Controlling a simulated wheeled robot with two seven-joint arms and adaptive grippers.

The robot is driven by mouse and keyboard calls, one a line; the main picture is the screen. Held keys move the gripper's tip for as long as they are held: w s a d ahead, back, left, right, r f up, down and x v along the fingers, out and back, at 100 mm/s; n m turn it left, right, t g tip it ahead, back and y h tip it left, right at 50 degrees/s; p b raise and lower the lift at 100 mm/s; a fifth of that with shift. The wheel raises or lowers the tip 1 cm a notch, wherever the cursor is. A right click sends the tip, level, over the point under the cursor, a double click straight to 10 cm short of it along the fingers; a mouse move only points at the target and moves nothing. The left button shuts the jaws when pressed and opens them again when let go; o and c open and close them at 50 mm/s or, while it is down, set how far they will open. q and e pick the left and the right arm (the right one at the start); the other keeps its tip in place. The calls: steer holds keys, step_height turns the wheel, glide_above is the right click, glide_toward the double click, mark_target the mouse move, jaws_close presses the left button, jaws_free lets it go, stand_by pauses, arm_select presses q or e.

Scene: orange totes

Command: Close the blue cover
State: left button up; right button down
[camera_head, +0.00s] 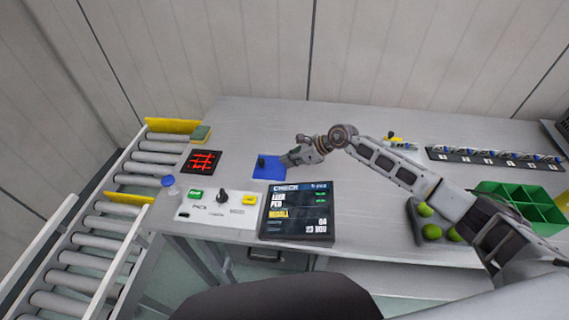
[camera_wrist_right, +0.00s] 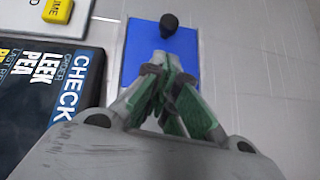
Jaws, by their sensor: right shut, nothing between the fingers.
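The blue cover (camera_head: 268,171) is a flat blue square with a small black knob, on the table left of centre in the head view. It also shows in the right wrist view (camera_wrist_right: 137,45), with its black knob (camera_wrist_right: 169,21) near the top. It looks flat in both views. My right gripper (camera_head: 287,160) is at the cover's right edge in the head view. In the right wrist view its shut, empty fingers (camera_wrist_right: 163,62) overlap the cover's near part, pointing toward the knob. I cannot tell whether they touch it. My left gripper is not in view.
A CHECK display (camera_head: 296,211) and a white button panel (camera_head: 219,208) stand in front of the cover. A black tile with red lines (camera_head: 202,161) lies to its left. A roller conveyor (camera_head: 104,228) is at far left, a green divided bin (camera_head: 522,207) at right. The table behind is clear.

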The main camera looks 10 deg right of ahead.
steer(key=b+v, duration=0.1)
steer(key=v, duration=0.5)
steer(key=shift+s+d+r, duration=0.15)
steer(key=shift+d+r, duration=0.1)
stand_by(0.6)
